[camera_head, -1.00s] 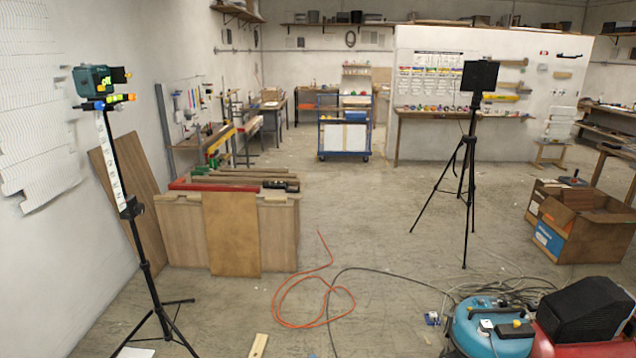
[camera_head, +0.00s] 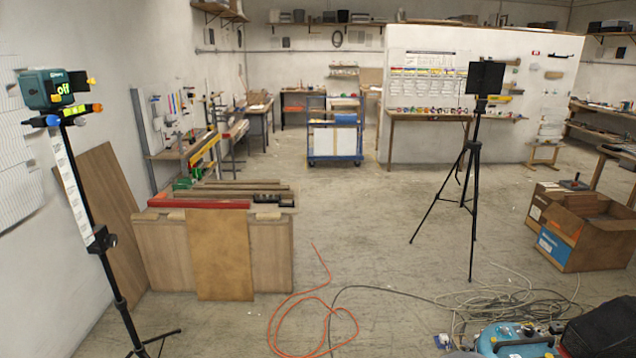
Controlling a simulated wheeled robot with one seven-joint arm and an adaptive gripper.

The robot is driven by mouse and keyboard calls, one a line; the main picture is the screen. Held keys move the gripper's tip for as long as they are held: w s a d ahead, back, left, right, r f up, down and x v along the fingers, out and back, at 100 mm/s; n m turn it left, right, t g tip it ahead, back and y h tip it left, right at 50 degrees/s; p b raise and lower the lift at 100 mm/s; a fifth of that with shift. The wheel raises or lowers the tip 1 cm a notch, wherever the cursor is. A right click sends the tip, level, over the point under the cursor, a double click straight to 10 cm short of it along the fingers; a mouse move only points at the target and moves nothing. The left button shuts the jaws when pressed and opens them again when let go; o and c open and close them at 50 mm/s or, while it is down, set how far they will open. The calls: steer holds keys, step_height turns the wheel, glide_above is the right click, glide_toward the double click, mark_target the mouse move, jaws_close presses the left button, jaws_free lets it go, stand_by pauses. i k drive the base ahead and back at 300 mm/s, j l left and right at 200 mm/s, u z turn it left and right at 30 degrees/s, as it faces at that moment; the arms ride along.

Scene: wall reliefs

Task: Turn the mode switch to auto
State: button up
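A teal box (camera_head: 42,92) is mounted on top of a black tripod (camera_head: 103,240) at the left. A bright yellow-green label on its face reads "off". Just below the box is a bar with blue, yellow-green and orange parts (camera_head: 75,113). Which of these parts is the mode switch, I cannot tell, and I see no readable "auto" mark. My gripper is not in view.
A wooden bench (camera_head: 210,255) stands right of the tripod. A second black tripod (camera_head: 472,185) stands right of centre. An orange hose (camera_head: 310,300) and dark cables lie on the floor. Cardboard boxes (camera_head: 590,230) and a blue machine (camera_head: 512,340) are at the right. The middle floor is open.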

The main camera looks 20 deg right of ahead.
mark_target(529, 332)
steer(key=i+l+z, duration=0.1)
steer(key=i+z, duration=0.2)
steer(key=i, duration=0.35)
steer(key=i+j+z, duration=0.1)
steer(key=i+z, duration=0.25)
steer(key=i, duration=0.25)
steer(key=i+z, duration=0.4)
steer(key=i+j+z, duration=0.2)
steer(key=i+z, duration=0.45)
steer(key=z, duration=0.25)
steer(key=i+j+z, duration=0.1)
steer(key=z, duration=0.35)
steer(key=i+j+z, duration=0.25)
steer(key=z, duration=0.25)
steer(key=i+j+z, duration=0.2)
steer(key=z, duration=0.3)
steer(key=i+j+z, duration=0.2)
steer(key=j+z, duration=0.2)
steer(key=j, duration=0.2)
steer(key=i, duration=0.05)
